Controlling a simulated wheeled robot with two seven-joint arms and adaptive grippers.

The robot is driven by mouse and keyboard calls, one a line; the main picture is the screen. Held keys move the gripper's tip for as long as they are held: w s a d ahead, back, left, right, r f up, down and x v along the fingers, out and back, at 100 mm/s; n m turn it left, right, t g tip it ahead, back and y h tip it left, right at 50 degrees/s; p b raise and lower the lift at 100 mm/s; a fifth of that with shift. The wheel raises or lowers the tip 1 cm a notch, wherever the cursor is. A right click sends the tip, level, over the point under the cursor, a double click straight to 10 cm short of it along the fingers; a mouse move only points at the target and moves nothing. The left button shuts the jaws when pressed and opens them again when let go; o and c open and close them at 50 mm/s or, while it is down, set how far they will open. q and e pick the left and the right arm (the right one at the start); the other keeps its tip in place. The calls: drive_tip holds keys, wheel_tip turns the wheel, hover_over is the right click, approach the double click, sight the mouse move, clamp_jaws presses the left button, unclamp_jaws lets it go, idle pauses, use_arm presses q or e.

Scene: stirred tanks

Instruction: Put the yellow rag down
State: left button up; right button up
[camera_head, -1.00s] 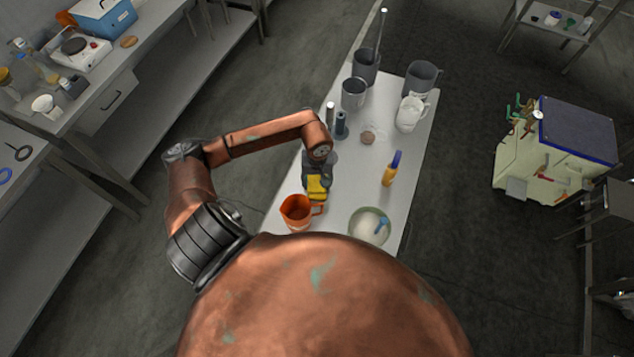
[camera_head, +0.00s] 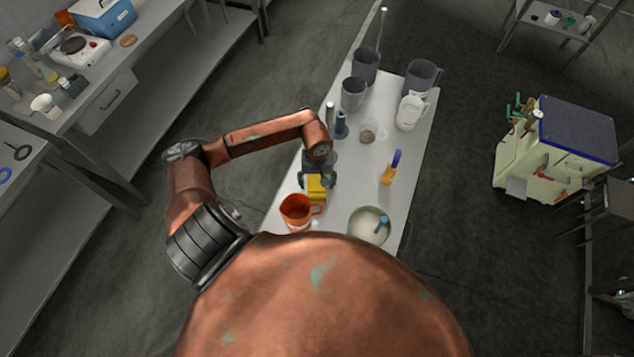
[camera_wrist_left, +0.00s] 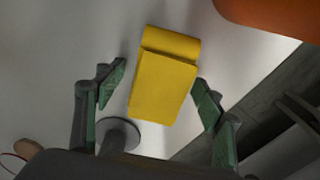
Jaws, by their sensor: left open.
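The yellow rag (camera_head: 317,186) lies folded on the white table (camera_head: 345,192), behind the orange jug in the head view. In the left wrist view the rag (camera_wrist_left: 165,78) shows whole, with a rolled fold at its far end. My left gripper (camera_head: 318,178) is over the rag. In the wrist view its two green-padded fingers (camera_wrist_left: 158,95) stand apart, one on each side of the rag, with gaps between them and the cloth. The left gripper is open. My right gripper is not in view.
The orange jug (camera_head: 296,211) stands close to the rag. A bowl of white material (camera_head: 366,228), a yellow bottle with a blue cap (camera_head: 390,171), a white jug (camera_head: 410,112) and grey beakers (camera_head: 354,94) share the table. Bare tabletop lies right of the rag.

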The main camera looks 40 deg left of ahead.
sight(317, 183)
use_arm(q)
wheel_tip(317, 183, up, 12)
drive_tip(key=b, duration=0.1)
drive_tip(key=shift+b, duration=0.35)
drive_tip(key=shift+r, duration=0.2)
